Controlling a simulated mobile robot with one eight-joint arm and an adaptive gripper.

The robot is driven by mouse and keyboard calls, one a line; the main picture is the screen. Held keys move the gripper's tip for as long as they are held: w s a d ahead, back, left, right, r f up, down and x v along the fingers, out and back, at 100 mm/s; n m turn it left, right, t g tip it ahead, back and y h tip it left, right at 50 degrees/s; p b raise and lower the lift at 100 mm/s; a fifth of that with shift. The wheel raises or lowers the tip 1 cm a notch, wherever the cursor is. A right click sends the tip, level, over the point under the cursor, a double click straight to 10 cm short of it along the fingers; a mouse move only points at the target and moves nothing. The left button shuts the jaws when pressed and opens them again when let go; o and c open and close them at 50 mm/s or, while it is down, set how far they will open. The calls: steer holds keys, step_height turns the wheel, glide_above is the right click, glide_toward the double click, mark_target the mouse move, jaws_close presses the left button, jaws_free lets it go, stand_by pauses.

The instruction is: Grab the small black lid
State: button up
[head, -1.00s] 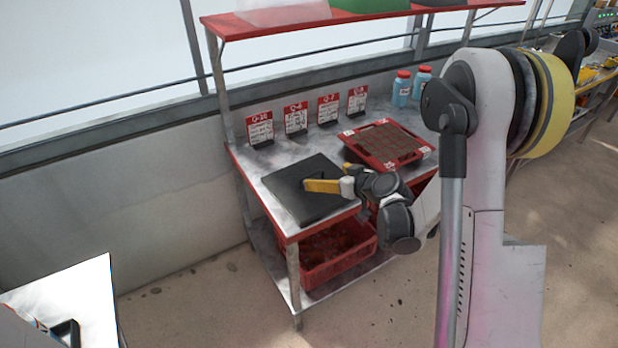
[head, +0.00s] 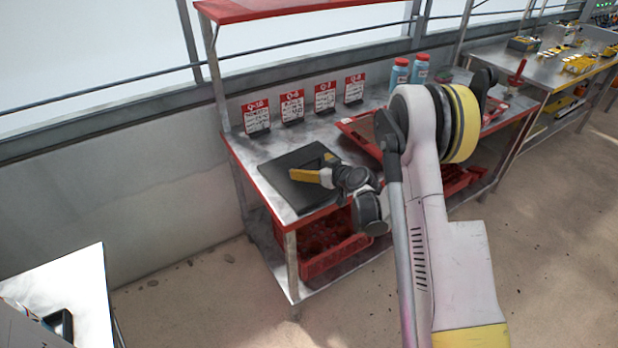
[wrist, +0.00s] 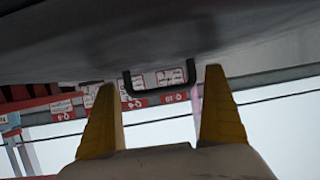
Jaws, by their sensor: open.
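The small black lid (head: 280,190) lies flat on the near left part of the metal workbench, in the head view. In the wrist view its dark top (wrist: 160,45) fills the upper part of the upside-down picture, and a black U-shaped handle (wrist: 160,91) stands out from it. My gripper (head: 293,175) is low over the lid, with its yellow fingers pointing left. In the wrist view my gripper (wrist: 158,80) is open, one finger on either side of the handle in the picture. I cannot tell whether the fingers touch the lid.
A red tray (head: 358,135) is behind my arm, partly hidden. Several red-and-white sign cards (head: 291,107) and two blue bottles (head: 399,76) stand along the back. A red crate (head: 335,250) is on the lower shelf. A red shelf (head: 280,10) runs above the bench.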

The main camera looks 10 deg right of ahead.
steer(key=shift+w+a+f, duration=0.2)
steer(key=shift+w+a, duration=0.05)
steer(key=shift+w, duration=0.25)
steer(key=c, duration=1.1)
steer(key=shift+r, duration=0.15)
